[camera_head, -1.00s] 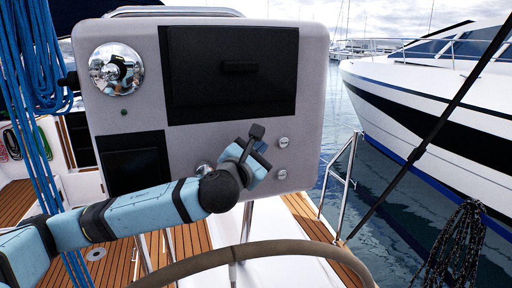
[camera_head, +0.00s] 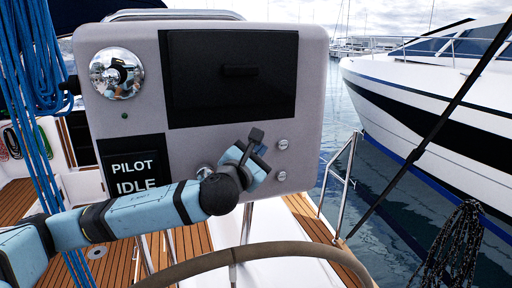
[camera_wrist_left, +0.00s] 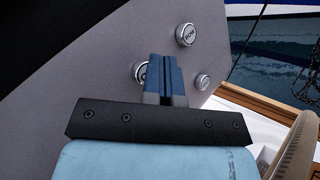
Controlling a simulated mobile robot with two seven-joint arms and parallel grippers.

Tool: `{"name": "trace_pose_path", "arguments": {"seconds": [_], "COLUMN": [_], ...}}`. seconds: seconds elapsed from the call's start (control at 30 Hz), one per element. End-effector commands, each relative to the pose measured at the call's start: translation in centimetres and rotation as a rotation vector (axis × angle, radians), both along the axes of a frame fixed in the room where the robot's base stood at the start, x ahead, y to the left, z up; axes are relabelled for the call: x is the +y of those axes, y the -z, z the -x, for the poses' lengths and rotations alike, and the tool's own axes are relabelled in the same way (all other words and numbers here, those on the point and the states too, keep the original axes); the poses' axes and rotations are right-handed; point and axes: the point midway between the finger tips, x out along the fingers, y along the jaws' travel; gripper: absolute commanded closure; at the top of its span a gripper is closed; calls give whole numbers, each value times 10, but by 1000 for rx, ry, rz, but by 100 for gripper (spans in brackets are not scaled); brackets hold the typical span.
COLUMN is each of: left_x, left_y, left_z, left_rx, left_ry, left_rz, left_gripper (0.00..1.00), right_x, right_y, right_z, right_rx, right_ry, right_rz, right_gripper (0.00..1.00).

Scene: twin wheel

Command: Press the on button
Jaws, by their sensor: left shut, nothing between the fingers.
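The grey console panel (camera_head: 230,140) carries small round silver buttons. An upper right button (camera_head: 282,143) and a lower right button (camera_head: 281,176) show clear of my gripper. A third round metal piece (camera_head: 205,171) is partly behind my arm. In the left wrist view the upper button (camera_wrist_left: 186,35) and lower button (camera_wrist_left: 203,81) are clear, and another button (camera_wrist_left: 139,72) is partly hidden by my fingers. I cannot read which is the on button. My left gripper (camera_head: 258,168) is shut and empty, close in front of the panel; contact cannot be told. The small screen (camera_head: 134,178) reads PILOT IDLE.
A large dark display (camera_head: 232,72) and a chrome compass-like dome (camera_head: 117,71) are on the panel. The steering wheel rim (camera_head: 240,250) curves below my arm. Blue ropes (camera_head: 35,90) hang at the left. A white boat (camera_head: 430,110) lies across the water.

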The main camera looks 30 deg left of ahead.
Motion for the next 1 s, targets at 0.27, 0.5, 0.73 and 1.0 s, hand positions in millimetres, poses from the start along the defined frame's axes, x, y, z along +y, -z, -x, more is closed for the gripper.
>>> {"name": "trace_pose_path", "arguments": {"seconds": [0.27, 0.5, 0.73, 1.0], "left_x": [-1, -17, -34, -46], "left_y": [0, -1, 0, 0], "left_z": [1, 14, 29, 41], "left_rx": [1, 1, 0, 0], "left_ry": [1, 3, 3, 1], "left_rz": [0, 1, 2, 0], "left_gripper": [100, 100, 100, 100], "right_x": [0, 0, 0, 0], "right_y": [-2, -9, -10, -10], "right_z": [0, 0, 0, 0], "right_rx": [-1, 0, 0, 0], "right_ry": [0, 0, 0, 0], "right_rz": [0, 0, 0, 0], "right_gripper": [0, 0, 0, 0]}}
